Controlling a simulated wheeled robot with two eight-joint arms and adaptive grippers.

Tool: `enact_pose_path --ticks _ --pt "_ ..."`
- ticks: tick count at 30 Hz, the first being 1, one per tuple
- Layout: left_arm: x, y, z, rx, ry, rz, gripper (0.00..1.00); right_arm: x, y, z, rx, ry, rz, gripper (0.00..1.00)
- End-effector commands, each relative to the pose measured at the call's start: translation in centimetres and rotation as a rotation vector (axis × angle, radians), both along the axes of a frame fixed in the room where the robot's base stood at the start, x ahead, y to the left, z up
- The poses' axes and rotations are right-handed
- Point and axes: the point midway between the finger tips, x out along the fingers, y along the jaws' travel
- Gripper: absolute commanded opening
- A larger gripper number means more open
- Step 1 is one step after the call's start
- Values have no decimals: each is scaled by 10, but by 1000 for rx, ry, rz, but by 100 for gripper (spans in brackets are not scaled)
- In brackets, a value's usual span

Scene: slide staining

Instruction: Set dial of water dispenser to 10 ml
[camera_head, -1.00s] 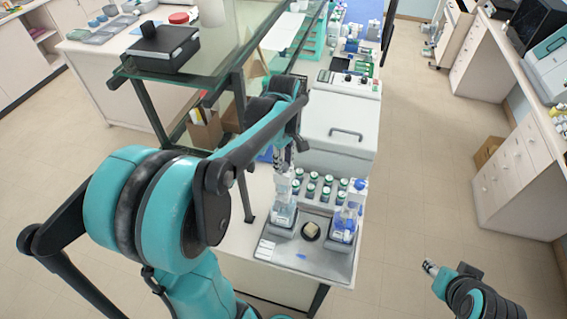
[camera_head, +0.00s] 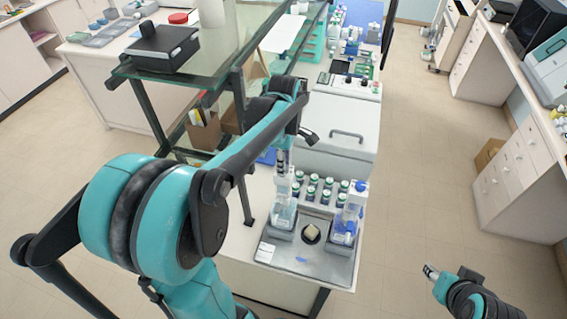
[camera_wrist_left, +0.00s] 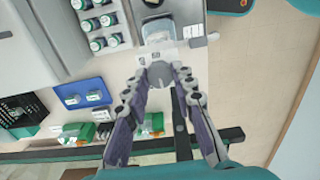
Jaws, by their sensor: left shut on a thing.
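A water dispenser with a clear bottle (camera_head: 284,212) stands at the left of a grey tray. My left gripper (camera_wrist_left: 160,73) is at its top; in the left wrist view the two fingers sit on either side of a round grey dial (camera_wrist_left: 160,77) and are shut on it. The dial's marks are too small to read. In the head view this gripper (camera_head: 283,168) points down over the dispenser, and the dial is hidden there. My right gripper (camera_head: 430,271) is away at the lower right, apart from everything; its fingers are too small to judge.
A second bottle with blue parts (camera_head: 347,215) stands at the right of the grey tray (camera_head: 325,265). Several green-capped jars (camera_head: 313,180) stand behind. A glass shelf (camera_head: 245,50) is close to my left arm. The floor at right is clear.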

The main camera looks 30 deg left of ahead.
Motion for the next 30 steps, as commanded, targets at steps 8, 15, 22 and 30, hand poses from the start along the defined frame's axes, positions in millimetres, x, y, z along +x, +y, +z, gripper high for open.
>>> enact_pose_path --ticks 8,15,22,30 --pt "0 0 0 0 -1 0 0 0 0 0 0 0 0 40" --pt "0 0 0 0 -1 -1 47 0 0 0 0 0 0 40" --pt "0 0 5 0 -1 -1 47 0 0 0 0 0 0 40" --pt "0 0 54 0 -1 -1 47 0 0 0 0 0 0 40"
